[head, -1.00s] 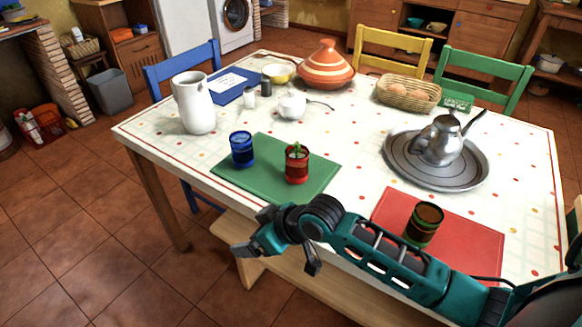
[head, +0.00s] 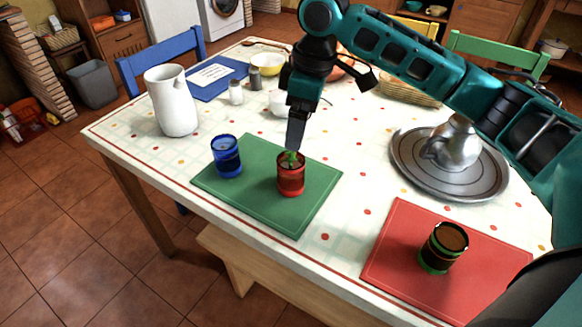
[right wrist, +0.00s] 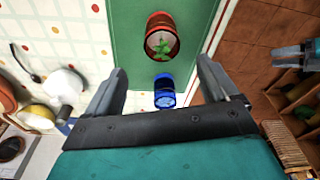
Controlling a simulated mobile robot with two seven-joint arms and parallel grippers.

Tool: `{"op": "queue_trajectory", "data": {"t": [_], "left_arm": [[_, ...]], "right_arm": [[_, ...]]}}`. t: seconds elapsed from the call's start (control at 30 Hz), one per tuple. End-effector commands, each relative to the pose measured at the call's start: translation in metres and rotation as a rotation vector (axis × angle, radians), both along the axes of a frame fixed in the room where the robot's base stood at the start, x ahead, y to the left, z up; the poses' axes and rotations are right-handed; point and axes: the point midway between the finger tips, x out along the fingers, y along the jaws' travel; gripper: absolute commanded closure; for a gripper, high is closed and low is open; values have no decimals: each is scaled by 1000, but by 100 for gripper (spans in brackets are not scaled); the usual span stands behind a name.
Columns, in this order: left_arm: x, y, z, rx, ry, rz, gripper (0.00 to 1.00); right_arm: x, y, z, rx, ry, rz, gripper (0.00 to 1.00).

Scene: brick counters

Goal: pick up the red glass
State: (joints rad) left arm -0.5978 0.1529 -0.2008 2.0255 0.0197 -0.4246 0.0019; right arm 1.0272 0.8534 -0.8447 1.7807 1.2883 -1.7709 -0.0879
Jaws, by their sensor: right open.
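The red glass (head: 291,178) stands upright on the green mat (head: 318,195), with green leaves in it. In the right wrist view the red glass (right wrist: 162,37) shows ahead, beyond the open fingers. My right gripper (head: 296,135) is open and empty, above and just behind the red glass, pointing down. In the right wrist view my right gripper (right wrist: 160,80) has its fingers wide apart. The blue glass (head: 227,156) stands on the same mat to the left; it also shows in the right wrist view (right wrist: 164,92). My left gripper is not seen in the head view.
A dark glass with green bands (head: 444,248) stands on the red mat (head: 400,225) at right. A silver teapot (head: 454,145) stands on a round metal tray (head: 410,172). A white pitcher (head: 171,100) stands at left. The table's front strip is clear.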

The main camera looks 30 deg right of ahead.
Motion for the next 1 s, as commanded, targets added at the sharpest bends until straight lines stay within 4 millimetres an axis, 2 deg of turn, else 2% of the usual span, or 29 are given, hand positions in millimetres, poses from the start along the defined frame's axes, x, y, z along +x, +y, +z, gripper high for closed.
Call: {"op": "queue_trajectory", "data": {"t": [0.13, 0.4, 0.67, 1.0], "left_arm": [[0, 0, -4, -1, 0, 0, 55], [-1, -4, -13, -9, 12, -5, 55], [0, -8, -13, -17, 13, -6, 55], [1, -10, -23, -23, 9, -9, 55]], "right_arm": [[1, 2, -16, 0, 4, 0, 13], [6, 7, -64, 0, 1, 1, 13], [8, 10, -81, 1, 1, 1, 13], [11, 16, -125, 0, 0, 1, 13]]}}
